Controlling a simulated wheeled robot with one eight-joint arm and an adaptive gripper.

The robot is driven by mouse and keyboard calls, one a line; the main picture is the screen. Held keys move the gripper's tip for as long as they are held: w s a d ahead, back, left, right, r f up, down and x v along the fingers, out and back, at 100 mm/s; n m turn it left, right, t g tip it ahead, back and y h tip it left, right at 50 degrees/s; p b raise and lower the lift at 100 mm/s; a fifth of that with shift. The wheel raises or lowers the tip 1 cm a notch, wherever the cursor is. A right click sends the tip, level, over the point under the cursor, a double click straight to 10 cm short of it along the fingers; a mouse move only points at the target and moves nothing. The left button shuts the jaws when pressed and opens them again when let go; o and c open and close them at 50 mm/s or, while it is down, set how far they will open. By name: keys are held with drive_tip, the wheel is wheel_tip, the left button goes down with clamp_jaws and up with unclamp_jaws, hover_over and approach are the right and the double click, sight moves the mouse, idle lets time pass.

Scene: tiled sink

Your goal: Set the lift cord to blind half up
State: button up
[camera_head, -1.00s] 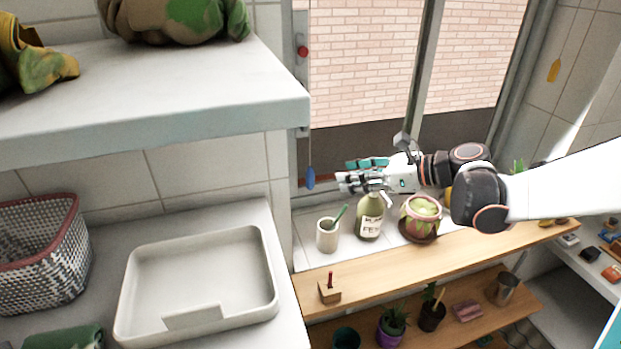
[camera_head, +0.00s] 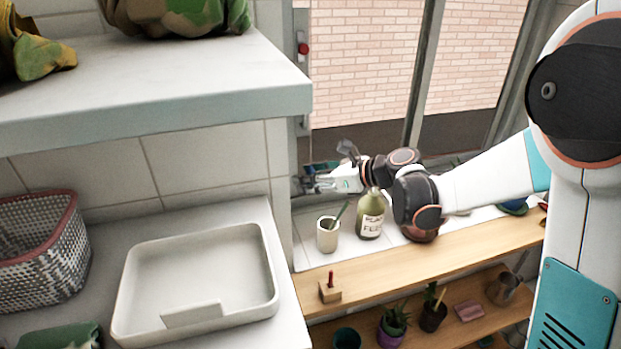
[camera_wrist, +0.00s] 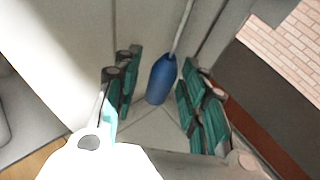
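The lift cord ends in a blue tassel (camera_wrist: 161,80), seen in the wrist view hanging between the two teal-padded fingers of my gripper (camera_wrist: 157,85). The fingers are apart, with a gap on both sides of the tassel. The thin pale cord (camera_wrist: 183,24) rises from it toward the top of the picture. In the head view my gripper (camera_head: 312,178) is at the left side of the window, beside the wall corner. It hides the tassel there. The blind itself is not clearly in view.
A grey shelf (camera_head: 180,95) juts out left of the window. A white tray (camera_head: 200,285) and wire basket (camera_head: 40,250) stand left. A red knob (camera_head: 303,48) sits on the window frame.

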clamp_jaws()
drive_tip(key=shift+r, duration=0.1)
wheel_tip(320, 180, up, 17)
drive_tip(key=p, duration=0.8)
drive_tip(key=shift+r, duration=0.2)
unclamp_jaws()
